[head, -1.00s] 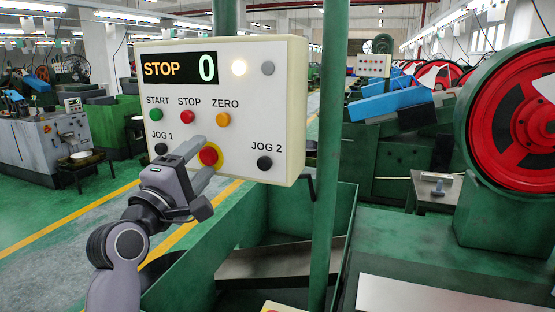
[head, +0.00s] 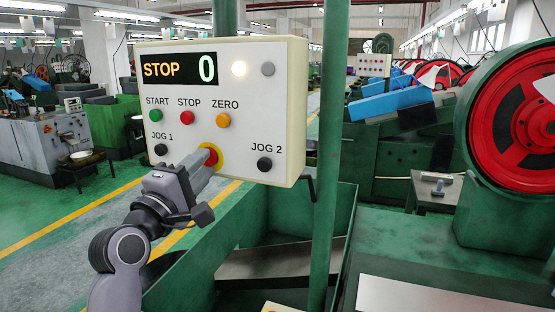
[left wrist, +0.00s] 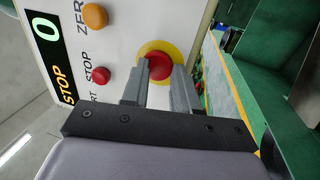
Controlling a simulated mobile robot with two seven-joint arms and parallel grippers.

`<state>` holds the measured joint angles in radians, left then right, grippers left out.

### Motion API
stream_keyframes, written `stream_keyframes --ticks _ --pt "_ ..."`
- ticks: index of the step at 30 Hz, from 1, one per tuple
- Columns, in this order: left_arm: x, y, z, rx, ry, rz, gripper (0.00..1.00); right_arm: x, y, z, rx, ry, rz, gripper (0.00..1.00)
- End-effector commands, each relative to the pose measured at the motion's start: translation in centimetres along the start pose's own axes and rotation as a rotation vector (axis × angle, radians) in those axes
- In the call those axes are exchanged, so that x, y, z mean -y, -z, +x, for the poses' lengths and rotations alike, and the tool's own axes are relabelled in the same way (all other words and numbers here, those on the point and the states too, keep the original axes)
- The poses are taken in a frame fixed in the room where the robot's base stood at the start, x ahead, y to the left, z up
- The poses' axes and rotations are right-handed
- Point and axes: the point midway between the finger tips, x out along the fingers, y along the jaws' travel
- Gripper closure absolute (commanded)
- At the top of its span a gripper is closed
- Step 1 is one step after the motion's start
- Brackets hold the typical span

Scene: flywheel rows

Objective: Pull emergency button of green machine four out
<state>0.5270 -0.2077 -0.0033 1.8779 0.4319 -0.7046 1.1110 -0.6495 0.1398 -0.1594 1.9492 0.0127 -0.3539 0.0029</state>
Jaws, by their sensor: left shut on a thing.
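The emergency button (head: 213,156) is a red mushroom head on a yellow ring, low on a cream control box. In the head view my left gripper (head: 206,158) partly covers it. In the left wrist view the red button (left wrist: 158,65) lies between the two grey fingertips (left wrist: 160,78), and my left gripper is shut on it. The control box (head: 285,110) shows STOP and 0 on its display (head: 180,69), with a lit white lamp (head: 239,68). No machine number is readable. My right gripper is not in view.
Green START (head: 156,115), red STOP (head: 187,117), orange ZERO (head: 223,120), black JOG 1 (head: 161,150) and black JOG 2 (head: 264,164) buttons surround the emergency button. A green post (head: 327,150) stands just right of the box. A red flywheel (head: 515,130) is at far right.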

Motion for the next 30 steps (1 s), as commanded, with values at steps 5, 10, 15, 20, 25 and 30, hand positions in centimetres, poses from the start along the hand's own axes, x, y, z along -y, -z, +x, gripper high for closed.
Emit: stream_keyframes --ticks 5,10,15,20,25,30 --pt "-1.8 0.1 0.0 -0.005 -0.043 0.003 1.0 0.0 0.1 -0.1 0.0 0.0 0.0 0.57" --pt "-1.8 0.1 -0.2 -0.005 -0.043 0.002 1.0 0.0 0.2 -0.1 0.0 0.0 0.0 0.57" --pt "-1.9 0.1 -0.4 -0.005 -0.043 0.002 1.0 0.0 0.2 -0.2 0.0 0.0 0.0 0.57" --pt "-2.0 0.0 -0.7 -0.004 -0.043 0.002 1.0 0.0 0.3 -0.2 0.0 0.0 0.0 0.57" --pt "-2.0 0.0 -0.9 -0.004 -0.043 0.002 1.0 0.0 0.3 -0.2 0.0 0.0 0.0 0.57" --pt "-2.0 0.0 -1.0 -0.004 -0.043 0.002 0.48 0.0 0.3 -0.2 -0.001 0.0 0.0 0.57"
